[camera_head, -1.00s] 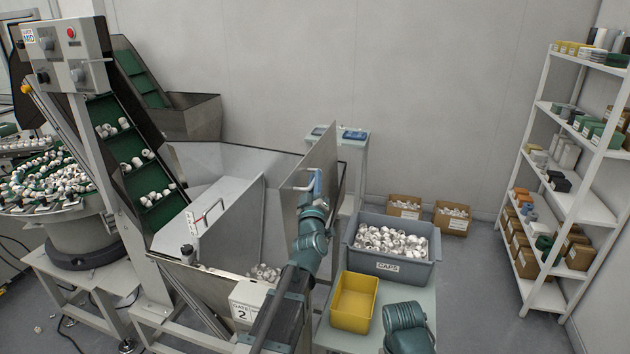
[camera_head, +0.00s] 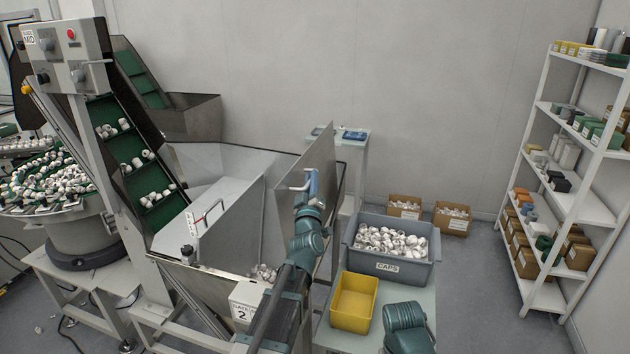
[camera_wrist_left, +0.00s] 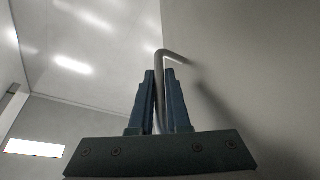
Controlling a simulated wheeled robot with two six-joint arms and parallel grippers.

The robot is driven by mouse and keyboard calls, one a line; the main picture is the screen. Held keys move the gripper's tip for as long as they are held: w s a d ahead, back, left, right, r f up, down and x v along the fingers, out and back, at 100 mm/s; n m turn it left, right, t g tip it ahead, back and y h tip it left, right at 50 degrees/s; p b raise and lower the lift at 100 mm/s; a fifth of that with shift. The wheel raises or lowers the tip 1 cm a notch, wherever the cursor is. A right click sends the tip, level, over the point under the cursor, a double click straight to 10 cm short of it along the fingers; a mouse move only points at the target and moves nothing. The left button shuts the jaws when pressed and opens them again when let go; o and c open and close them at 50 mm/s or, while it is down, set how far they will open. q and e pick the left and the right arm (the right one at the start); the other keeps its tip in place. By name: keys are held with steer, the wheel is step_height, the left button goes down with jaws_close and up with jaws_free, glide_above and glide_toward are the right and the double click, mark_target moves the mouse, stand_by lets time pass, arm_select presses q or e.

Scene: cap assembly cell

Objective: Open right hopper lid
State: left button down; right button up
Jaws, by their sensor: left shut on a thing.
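The right hopper lid (camera_head: 292,215) is a grey metal panel standing steeply raised at the right side of the hopper (camera_head: 205,283). Its bent bar handle (camera_head: 297,187) is on the face toward my arm. My left gripper (camera_head: 312,184) is at this handle. In the left wrist view, my gripper's blue fingers (camera_wrist_left: 161,100) are closed around the grey handle bar (camera_wrist_left: 159,62), whose bent end meets the lid surface (camera_wrist_left: 250,70). Loose white caps (camera_head: 264,273) show low in the hopper. My right gripper is out of view.
Another hopper panel (camera_head: 230,235) stands to the left. Right of the lid, a grey bin of caps (camera_head: 390,268) and a yellow bin (camera_head: 353,302) sit on a table. A small stand (camera_head: 352,150) is behind the lid. Shelves stand at far right.

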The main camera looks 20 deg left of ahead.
mark_target(297, 178)
arm_select(q)
steer(key=a+n, duration=0.1)
steer(key=a, duration=0.1)
steer(key=a+n, duration=0.1)
steer(key=a, duration=0.1)
steer(key=shift+a+g+y, duration=0.1)
steer(key=shift+g+y, duration=0.2)
steer(key=c, duration=0.9)
jaws_free()
steer(key=b+v, duration=0.3)
steer(key=v, duration=1)
steer(key=shift+s+f, duration=0.2)
steer(key=shift+s, duration=0.1)
steer(key=shift+s+f, duration=0.1)
